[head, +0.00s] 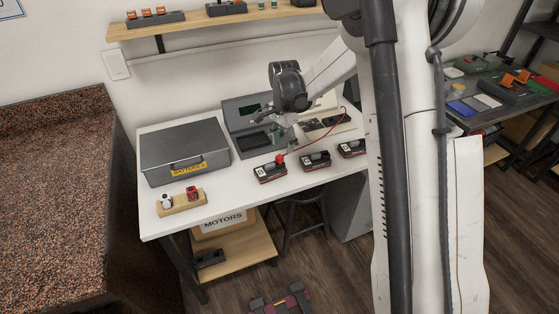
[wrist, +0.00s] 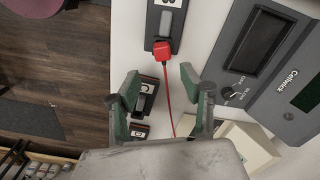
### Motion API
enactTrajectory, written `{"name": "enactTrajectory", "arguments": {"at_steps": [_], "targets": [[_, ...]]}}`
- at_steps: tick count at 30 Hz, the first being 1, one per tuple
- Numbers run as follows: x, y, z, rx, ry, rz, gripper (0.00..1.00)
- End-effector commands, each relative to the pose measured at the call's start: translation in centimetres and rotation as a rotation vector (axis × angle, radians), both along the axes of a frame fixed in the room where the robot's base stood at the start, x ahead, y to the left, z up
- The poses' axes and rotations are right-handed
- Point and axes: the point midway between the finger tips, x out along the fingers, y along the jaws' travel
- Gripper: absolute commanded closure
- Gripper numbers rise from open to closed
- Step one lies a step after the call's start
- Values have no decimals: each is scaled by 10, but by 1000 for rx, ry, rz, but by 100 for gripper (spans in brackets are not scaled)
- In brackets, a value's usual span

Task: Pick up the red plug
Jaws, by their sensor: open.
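The red plug (head: 280,158) is a small red block at the end battery (head: 270,172) of a row of black batteries on the white table. In the wrist view the red plug (wrist: 161,50) sits at the lower end of a battery (wrist: 166,22), and its thin red cable (wrist: 167,95) runs down between my fingers. My gripper (wrist: 160,82) is open and empty, its green-padded fingers spread either side of the cable, with the plug ahead of the tips. In the head view my gripper (head: 287,138) hangs above the table near the plug; its fingertips are hard to make out.
A grey tester (wrist: 250,60) stands close on the right in the wrist view. Two more batteries (head: 315,160) (head: 351,148) stand in the row. A grey battery case (head: 185,150) and a wooden holder (head: 181,203) with white and red pieces stand left. Table surface between them is clear.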

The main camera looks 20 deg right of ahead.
Motion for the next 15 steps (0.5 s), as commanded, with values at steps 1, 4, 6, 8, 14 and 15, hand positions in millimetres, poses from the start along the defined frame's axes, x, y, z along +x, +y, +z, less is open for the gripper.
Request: {"name": "enactTrajectory", "arguments": {"at_steps": [1, 4, 6, 8, 14, 15], "targets": [[0, 0, -5, 0, 0, 0, 59], [0, 0, -9, 0, 0, 0, 59], [0, 1, -11, 0, 0, 1, 59], [0, 2, -14, 0, 0, 1, 59], [-1, 11, -36, 0, 0, 2, 59], [-1, 14, -42, 0, 0, 2, 59]]}}
